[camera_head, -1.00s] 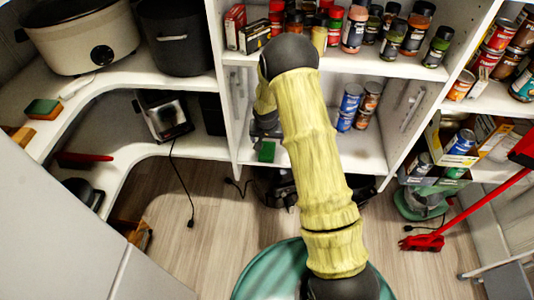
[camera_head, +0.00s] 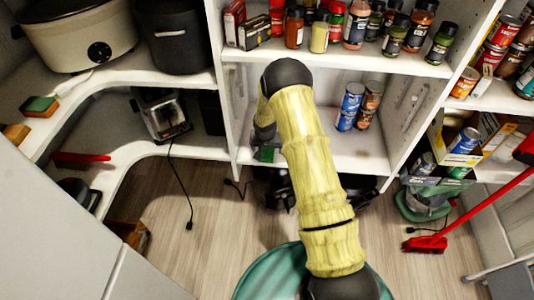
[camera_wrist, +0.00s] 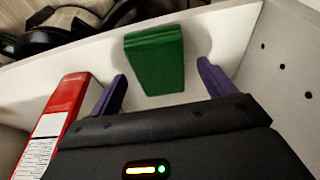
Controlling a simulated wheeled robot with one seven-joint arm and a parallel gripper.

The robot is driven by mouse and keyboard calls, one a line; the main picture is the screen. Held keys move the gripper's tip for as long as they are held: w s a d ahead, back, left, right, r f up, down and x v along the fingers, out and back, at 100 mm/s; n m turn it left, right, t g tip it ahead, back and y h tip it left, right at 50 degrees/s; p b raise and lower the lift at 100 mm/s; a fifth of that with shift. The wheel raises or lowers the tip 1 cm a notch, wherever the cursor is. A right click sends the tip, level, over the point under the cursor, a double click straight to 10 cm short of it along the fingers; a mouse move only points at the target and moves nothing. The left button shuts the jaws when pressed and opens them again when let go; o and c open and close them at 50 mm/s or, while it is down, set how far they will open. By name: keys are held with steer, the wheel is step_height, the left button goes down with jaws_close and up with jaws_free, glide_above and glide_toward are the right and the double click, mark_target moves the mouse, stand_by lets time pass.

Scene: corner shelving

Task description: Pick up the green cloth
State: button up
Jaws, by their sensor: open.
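The green cloth (camera_wrist: 155,58) looks like a folded, flat green block on the white shelf in the wrist view. It lies close to the shelf's front edge. My gripper (camera_wrist: 162,76) is open, with one purple finger on each side of the cloth's near end. The fingers appear apart from the cloth, and nothing is held. In the head view, a small part of the green cloth (camera_head: 266,155) shows at the front of the middle shelf, partly covered by my arm.
A red box (camera_wrist: 62,115) stands left of my gripper. Blue and brown cans (camera_head: 350,105) stand on the same shelf to the right. Jars crowd the shelf above. A shelf side wall (camera_wrist: 285,65) rises at right in the wrist view. Dark objects lie below the shelf edge.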

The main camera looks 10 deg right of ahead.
mark_target(267, 150)
steer(key=shift+w+f, duration=0.15)
steer(key=shift+f, duration=0.35)
steer(key=shift+f, duration=0.15)
stand_by(0.3)
steer(key=c, duration=1.1)
steer(key=shift+o, duration=0.2)
step_height(267, 150, up, 10)
steer(key=p, duration=0.2)
